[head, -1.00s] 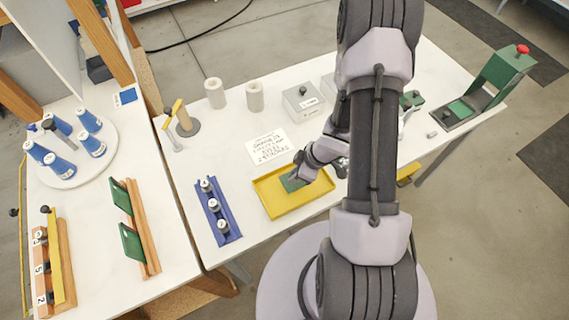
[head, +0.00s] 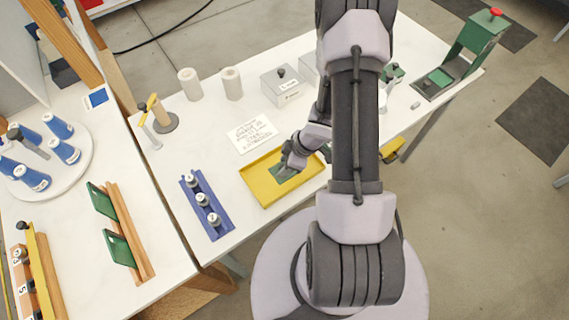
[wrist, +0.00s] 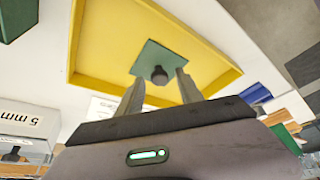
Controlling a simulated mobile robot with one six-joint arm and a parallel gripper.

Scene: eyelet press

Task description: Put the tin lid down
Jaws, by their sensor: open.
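A green square plate (head: 283,174) with a black knob lies flat in a yellow tray (head: 262,195); nothing else in the tray looks like a lid. In the wrist view the plate (wrist: 150,56) and its knob (wrist: 160,75) show just beyond my fingertips. My gripper (wrist: 160,90) is open, one finger on each side of the knob in the picture, with no contact visible. In the head view my gripper (head: 290,162) is just above the plate and hides part of it.
A blue rack (head: 205,207) with several knobbed weights is left of the tray. A written sheet (head: 252,134) lies behind it. Two white rolls (head: 190,84) stand at the back. A green press (head: 470,55) is at the far right. My arm hides the table's middle.

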